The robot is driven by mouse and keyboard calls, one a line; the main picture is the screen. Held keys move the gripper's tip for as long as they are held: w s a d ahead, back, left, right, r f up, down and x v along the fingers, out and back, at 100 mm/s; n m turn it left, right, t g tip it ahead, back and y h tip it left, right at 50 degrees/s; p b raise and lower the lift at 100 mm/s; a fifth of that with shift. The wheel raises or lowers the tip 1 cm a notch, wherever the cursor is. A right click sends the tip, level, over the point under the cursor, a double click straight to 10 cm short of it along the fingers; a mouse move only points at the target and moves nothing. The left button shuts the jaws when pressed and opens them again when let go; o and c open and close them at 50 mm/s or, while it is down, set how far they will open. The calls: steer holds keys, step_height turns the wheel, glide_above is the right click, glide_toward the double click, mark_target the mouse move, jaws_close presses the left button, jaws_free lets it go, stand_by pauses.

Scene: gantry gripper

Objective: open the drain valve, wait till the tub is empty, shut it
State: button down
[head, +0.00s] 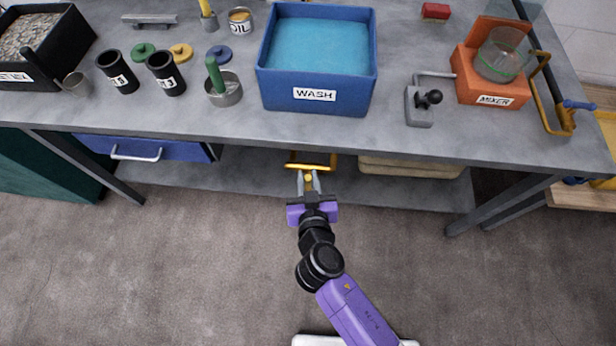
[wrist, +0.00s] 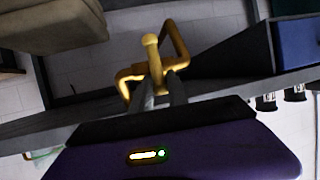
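The blue tub (head: 268,84) labelled WASH stands on the bench and holds light-blue water (head: 318,45) up near its rim. Below the bench edge, under the tub, is a yellow valve handle (head: 326,166), which I take as the drain valve. In the wrist view the valve handle (wrist: 178,40) is a bent yellow bar, with a round-ended yellow post between my fingers. My gripper (head: 308,176) reaches in from the front. Its fingers (wrist: 161,82) lie close on both sides of the post and look shut on it. The outlet is hidden.
The bench top (head: 200,118) overhangs my gripper. A blue drawer (head: 125,150) is at left and a pale stack (head: 410,167) at right under the bench. An orange mixer (head: 490,90) and a grey block with a black knob (head: 420,105) stand right of the tub. The floor in front is clear.

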stand_by(0.3)
steer(key=n+h+b, duration=0.1)
steer(key=a+n+h, duration=0.1)
steer(key=shift+f+n+b, duration=0.2)
steer(key=shift+n+b, duration=0.15)
steer(key=shift+n, duration=0.05)
steer(key=shift+a+f+n+h+b, duration=0.15)
steer(key=shift+a+n+h+b, duration=0.2)
steer(key=shift+n+h+b, duration=0.5)
steer(key=shift+n, duration=0.25)
steer(key=c, duration=1.4)
jaws_free()
steer(key=shift+s, duration=0.1)
steer(key=v, duration=0.7)
steer(key=shift+s+r, duration=0.2)
steer(key=shift+r, duration=0.05)
